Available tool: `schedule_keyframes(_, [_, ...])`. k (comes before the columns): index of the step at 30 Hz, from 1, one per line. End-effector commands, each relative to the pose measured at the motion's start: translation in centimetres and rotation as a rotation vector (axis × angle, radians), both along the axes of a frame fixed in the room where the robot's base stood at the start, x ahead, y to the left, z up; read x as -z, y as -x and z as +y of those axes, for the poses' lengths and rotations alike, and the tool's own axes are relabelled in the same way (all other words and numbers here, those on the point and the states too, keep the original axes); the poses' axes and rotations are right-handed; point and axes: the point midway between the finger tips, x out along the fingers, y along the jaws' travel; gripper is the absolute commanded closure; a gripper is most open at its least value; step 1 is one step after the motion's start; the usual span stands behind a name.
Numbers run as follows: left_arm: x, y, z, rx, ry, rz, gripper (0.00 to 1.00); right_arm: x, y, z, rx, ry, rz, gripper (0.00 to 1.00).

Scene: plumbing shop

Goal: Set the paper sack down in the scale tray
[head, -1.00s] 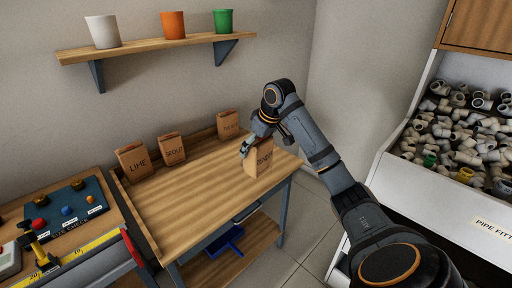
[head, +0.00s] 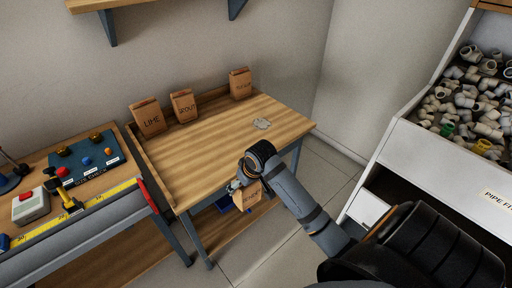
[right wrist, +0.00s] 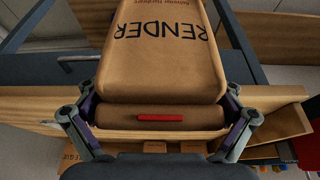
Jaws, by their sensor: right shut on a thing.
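My right gripper (head: 240,186) is shut on a brown paper sack (head: 249,195) at the front edge of the wooden bench. In the right wrist view the sack (right wrist: 165,60) reads "RENDER" and its folded end with a red strip lies between the two fingers (right wrist: 160,125). In the head view the arm hides part of the sack, and it hangs in front of the bench, clear of its top. I cannot make out a scale tray in any view. My left gripper is not in view.
Paper sacks marked LIME (head: 147,117) and GROUT (head: 184,106), plus another sack (head: 240,84), stand along the bench's back. A flat grey patch (head: 262,123) lies on the bench top (head: 205,150). A pipe-fittings bin (head: 440,150) is at right, a tool bench (head: 95,215) at left.

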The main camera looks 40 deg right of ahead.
Motion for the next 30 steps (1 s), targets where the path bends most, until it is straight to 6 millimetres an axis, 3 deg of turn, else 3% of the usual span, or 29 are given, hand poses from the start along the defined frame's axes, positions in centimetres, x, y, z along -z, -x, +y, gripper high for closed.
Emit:
schedule_keyframes(3, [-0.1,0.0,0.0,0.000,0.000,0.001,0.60,3.3,1.1,2.8,0.014,-0.008,-0.002,0.69])
schedule_keyframes(9, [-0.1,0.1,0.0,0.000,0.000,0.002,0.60,7.5,2.4,5.7,0.032,-0.002,-0.003,0.69])
schedule_keyframes(19, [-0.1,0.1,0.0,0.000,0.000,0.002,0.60,11.5,3.6,8.6,0.048,0.001,-0.004,0.69])
schedule_keyframes(30, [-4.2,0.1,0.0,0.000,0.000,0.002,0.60,7.4,3.6,8.5,0.047,0.004,-0.007,0.69])
